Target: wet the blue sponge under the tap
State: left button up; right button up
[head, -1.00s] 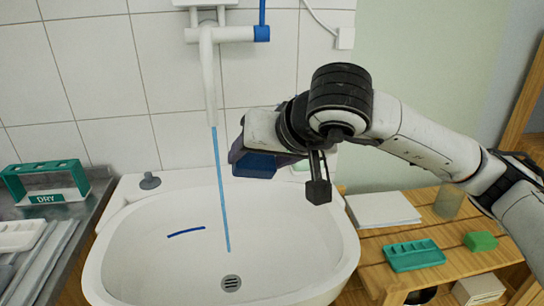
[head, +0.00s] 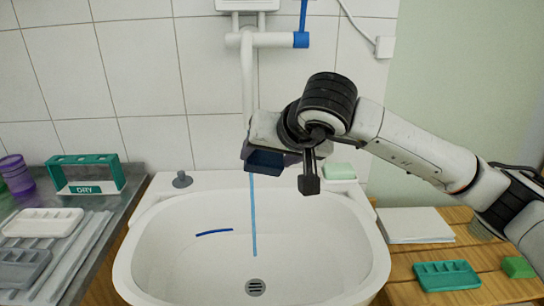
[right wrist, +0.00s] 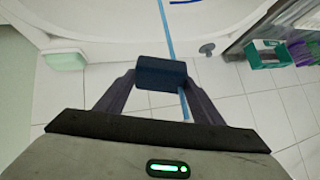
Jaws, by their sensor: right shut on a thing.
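My right gripper (head: 284,164) is shut on the blue sponge (head: 264,162), held above the sink just under the tap spout. The sponge is dark navy and also shows between both fingers in the right wrist view (right wrist: 161,73). The white tap (head: 247,80) has a blue handle (head: 301,40) and is running. Its thin blue water stream (head: 253,215) shows below the sponge and falls into the white sink (head: 160,255). In the wrist view the stream shows on both sides of the sponge, overlapping it. The spout's end is hidden behind my gripper. My left gripper is out of view.
A green DRY rack (head: 88,176) stands on the metal counter at left. A grey plug (head: 182,179) and a pale green soap block (head: 340,171) sit on the sink's back ledge. A wooden shelf at right holds paper (head: 414,225) and a green tray (head: 447,275).

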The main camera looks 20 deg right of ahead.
aim_at(277, 167)
dwell(0.4)
jog(key=shift+s+d+b, duration=0.25)
jog(key=shift+s, duration=0.35)
jog(key=shift+s+d+b, duration=0.2)
jog(key=shift+s+d, duration=0.05)
jog(key=shift+s, duration=0.4)
jog(key=shift+s+d+b, duration=0.25)
jog(key=shift+s, duration=0.35)
jog(key=s, duration=0.2)
jog(key=s+d+b, duration=0.1)
jog(key=shift+s+d, duration=0.2)
jog(key=shift+s, duration=0.2)
jog(key=s+d+r+p, duration=0.1)
jog(key=s+d+r, duration=0.1)
jog(key=s+r, duration=0.2)
jog(key=shift+s, duration=0.35)
